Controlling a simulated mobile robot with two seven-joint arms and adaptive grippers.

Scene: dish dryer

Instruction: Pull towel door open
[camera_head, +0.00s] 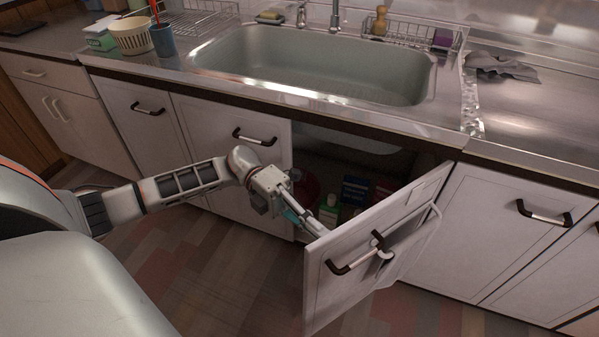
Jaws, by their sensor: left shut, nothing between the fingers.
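The white cabinet door (335,285) below the sink stands partly open, swung out from its right side. Its outer face carries a dark-ended handle (355,256) and a pale towel rail (418,226). My left gripper (308,222) is at the door's free upper left corner, on the cabinet side. It is shut with nothing held, and its tips are partly hidden by the door's edge. I cannot tell whether it touches the door. My right gripper is out of view.
Inside the open cabinet are a green bottle (328,208), a blue box (354,190) and a red round item (306,186). Closed doors flank the opening. The sink (310,65) is above, and a grey cloth (500,67) lies on the right counter. The floor in front is clear.

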